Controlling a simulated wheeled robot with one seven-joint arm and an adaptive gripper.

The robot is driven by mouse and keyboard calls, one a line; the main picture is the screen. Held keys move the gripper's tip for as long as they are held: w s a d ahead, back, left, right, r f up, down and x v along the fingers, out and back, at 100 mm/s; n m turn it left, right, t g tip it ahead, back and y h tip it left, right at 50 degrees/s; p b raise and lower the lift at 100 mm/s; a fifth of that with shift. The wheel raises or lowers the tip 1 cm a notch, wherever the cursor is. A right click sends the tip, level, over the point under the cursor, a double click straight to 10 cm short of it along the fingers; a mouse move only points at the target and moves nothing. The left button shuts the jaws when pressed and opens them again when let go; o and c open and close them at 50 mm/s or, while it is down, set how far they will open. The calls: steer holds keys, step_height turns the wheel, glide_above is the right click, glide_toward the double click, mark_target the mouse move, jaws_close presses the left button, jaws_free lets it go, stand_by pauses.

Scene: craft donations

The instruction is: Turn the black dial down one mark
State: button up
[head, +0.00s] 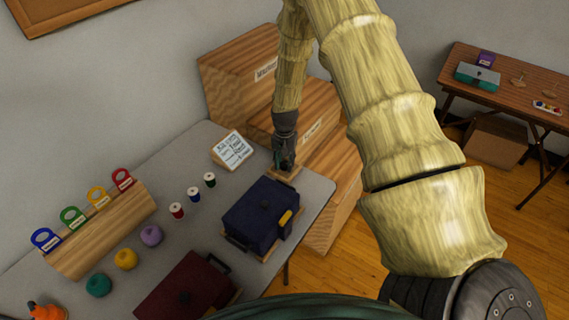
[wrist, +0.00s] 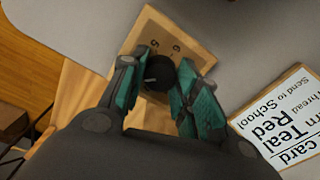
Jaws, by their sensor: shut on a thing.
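The black dial (wrist: 160,72) is a round knob with a pale pointer line on a small wooden board (wrist: 148,24). Some dark digits, among them a 5 and a 6, show on the board above the dial in the wrist view. My gripper (wrist: 161,80) has its teal-padded fingers on either side of the dial, shut on it. In the head view my gripper (head: 284,165) reaches down to the board (head: 287,174) at the table's far right corner and hides most of the dial. The exact mark under the pointer is too small to tell.
A card with writing (head: 231,150) stands left of the dial. A dark blue box (head: 258,213) with a yellow latch is just in front of it. Several thread spools (head: 194,194) stand further left. Large wooden boxes (head: 237,78) are behind the table.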

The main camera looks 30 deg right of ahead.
mark_target(284, 164)
steer(key=shift+n, duration=0.5)
steer(key=o, duration=1.1)
step_height(284, 164, up, 12)
stand_by(0.7)
